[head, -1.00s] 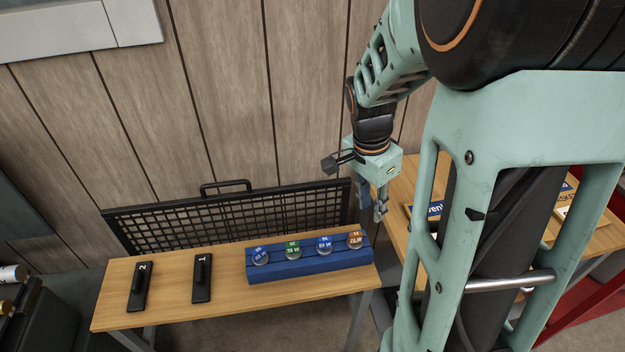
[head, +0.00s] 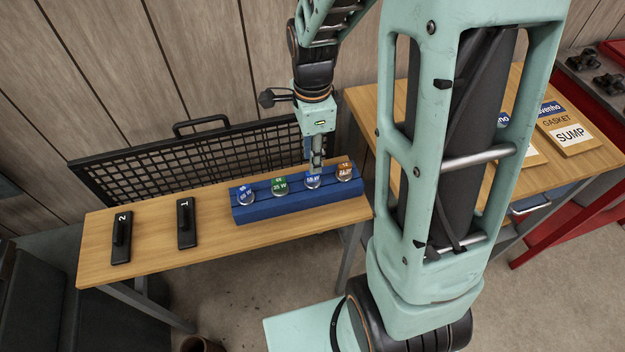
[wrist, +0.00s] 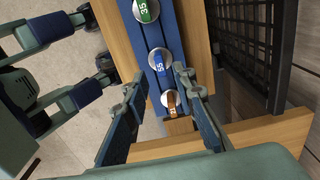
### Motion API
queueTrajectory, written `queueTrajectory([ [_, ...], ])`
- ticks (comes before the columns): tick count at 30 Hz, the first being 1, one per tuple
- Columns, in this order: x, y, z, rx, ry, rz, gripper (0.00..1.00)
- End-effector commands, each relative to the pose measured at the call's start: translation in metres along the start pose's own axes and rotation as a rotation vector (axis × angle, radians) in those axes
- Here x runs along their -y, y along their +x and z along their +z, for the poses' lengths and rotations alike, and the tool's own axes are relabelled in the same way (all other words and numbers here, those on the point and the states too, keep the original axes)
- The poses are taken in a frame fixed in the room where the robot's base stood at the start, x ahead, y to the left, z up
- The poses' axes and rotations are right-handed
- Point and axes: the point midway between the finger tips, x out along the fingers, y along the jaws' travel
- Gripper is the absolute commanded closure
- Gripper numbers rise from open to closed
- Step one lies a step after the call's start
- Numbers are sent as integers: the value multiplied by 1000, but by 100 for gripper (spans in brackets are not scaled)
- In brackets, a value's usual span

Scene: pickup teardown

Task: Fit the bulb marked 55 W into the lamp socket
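The bulb marked 55 (wrist: 162,65) has a blue label and stands in a blue holder (head: 250,212), third from the left in the head view (head: 312,182). My gripper (head: 317,165) points down just above this bulb. In the wrist view my gripper (wrist: 160,82) is open and empty. Its fingertips are on either side of the row, near the 55 bulb and the orange-labelled bulb (wrist: 172,101); I cannot tell the exact height gap. No lamp socket is recognisable in either view.
The holder also has a green-labelled 35 W bulb (head: 279,187) and another blue-labelled bulb (head: 245,195). Black pieces marked 2 (head: 122,235) and 1 (head: 186,222) lie left on the bench (head: 160,255). A black mesh panel (head: 160,170) stands behind. Another table (head: 590,170) is at right.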

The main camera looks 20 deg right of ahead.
Motion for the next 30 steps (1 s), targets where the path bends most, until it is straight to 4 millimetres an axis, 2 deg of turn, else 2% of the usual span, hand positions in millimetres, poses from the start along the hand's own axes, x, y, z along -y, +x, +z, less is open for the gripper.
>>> queueTrajectory([
  [1, 0, 15, 0, 0, 1, 2, 75],
  [3, 0, 25, 0, 0, 1, 2, 75],
  [9, 0, 44, 0, 0, -2, 0, 75],
  [20, 0, 45, 0, 0, -1, 0, 76],
  [30, 0, 45, 0, 0, -1, 0, 95],
])
